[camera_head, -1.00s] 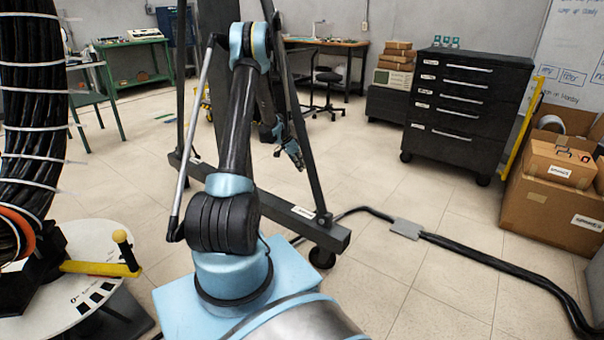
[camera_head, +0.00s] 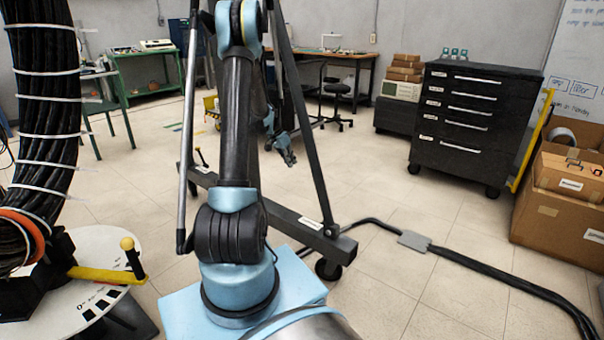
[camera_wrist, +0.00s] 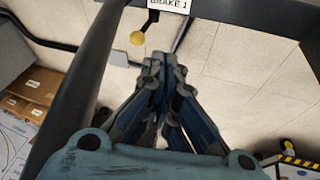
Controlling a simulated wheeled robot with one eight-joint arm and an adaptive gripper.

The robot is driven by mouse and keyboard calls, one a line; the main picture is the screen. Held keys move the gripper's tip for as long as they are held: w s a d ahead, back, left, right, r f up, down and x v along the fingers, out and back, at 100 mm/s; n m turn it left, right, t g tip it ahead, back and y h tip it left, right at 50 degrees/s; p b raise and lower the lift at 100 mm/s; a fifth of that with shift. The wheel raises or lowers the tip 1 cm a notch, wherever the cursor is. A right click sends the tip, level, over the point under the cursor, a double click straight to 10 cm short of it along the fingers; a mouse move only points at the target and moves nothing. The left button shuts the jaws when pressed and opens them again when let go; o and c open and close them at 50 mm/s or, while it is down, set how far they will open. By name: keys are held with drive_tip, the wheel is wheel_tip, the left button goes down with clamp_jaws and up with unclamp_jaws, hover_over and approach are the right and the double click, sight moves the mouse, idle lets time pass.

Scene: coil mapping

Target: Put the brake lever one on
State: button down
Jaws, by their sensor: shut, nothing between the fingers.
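The brake lever (camera_wrist: 148,24) shows at the top of the wrist view as a short black rod with a yellow ball knob. It hangs beside a white label reading BRAKE 1 (camera_wrist: 170,5). My gripper (camera_wrist: 160,58) has its blue and black fingers together, empty, pointing towards the label. The knob is just up and left of the fingertips in the picture; no contact shows. That label cannot be made out there.
A dark wheeled stand (camera_head: 285,215) is close in front of my arm. A cable coil (camera_head: 47,110) and a yellow-handled lever (camera_head: 105,273) on a white dial are at left. A floor cable (camera_head: 490,275), black drawer cabinet (camera_head: 472,125) and boxes (camera_head: 560,215) are at right.

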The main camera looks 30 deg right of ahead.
drive_tip(key=s+a+r+n+t+y, duration=0.1)
drive_tip(key=s+a+r+n, duration=0.3)
drive_tip(key=a, duration=0.5)
drive_tip(key=s+a+r+n+t, duration=0.1)
drive_tip(key=s+a+r, duration=0.2)
drive_tip(key=a+r, duration=0.55)
drive_tip(key=s+a+r+n+t+y, duration=0.1)
drive_tip(key=s+a+r+n, duration=0.25)
drive_tip(key=a, duration=0.75)
drive_tip(key=s+a+f+n+y, duration=0.1)
drive_tip(key=s+a+f+n, duration=0.2)
drive_tip(key=s+a, duration=0.6)
drive_tip(key=s+a+f+n+t+y, duration=0.1)
drive_tip(key=s+a+f+n, duration=0.2)
drive_tip(key=s+a, duration=0.6)
drive_tip(key=s+n, duration=0.1)
drive_tip(key=s, duration=0.3)
drive_tip(key=shift+s+n, duration=0.2)
drive_tip(key=shift+n, duration=0.15)
